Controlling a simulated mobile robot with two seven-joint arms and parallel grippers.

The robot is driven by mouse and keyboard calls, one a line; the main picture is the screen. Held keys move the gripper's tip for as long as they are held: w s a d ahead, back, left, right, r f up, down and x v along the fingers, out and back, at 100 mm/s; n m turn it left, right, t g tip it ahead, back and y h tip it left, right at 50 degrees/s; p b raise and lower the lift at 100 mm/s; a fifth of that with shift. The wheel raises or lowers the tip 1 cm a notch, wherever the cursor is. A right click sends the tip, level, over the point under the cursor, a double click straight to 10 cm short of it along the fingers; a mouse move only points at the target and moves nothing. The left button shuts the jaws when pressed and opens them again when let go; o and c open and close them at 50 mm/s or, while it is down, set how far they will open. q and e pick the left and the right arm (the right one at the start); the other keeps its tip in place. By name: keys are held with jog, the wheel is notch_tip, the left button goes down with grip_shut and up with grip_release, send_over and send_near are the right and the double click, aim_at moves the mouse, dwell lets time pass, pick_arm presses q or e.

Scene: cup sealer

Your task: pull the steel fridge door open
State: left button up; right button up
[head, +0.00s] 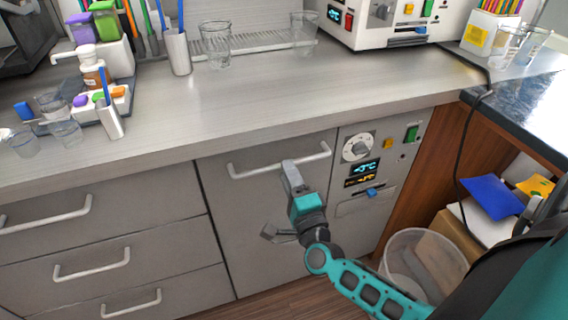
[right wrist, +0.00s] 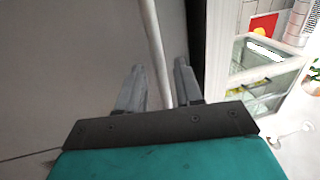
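The steel fridge door (head: 262,215) is the grey panel below the counter, left of the control panel. It looks shut, flush with the fronts beside it. Its pale bar handle (head: 250,171) runs across the top of the door. My right gripper (head: 290,166) reaches up to the middle of this handle. In the right wrist view, the handle (right wrist: 157,45) passes between the two spread fingers of my right gripper (right wrist: 160,85), with a gap visible beside the bar. My left gripper is not in view.
A control panel (head: 359,149) with a dial and displays is right of the door. Drawers (head: 95,225) with handles lie to the left. A clear bin (head: 425,262) stands on the floor at right. The counter (head: 255,100) above holds glasses and a white machine (head: 385,22).

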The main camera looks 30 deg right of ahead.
jog(key=shift+x, duration=1.7)
grip_shut()
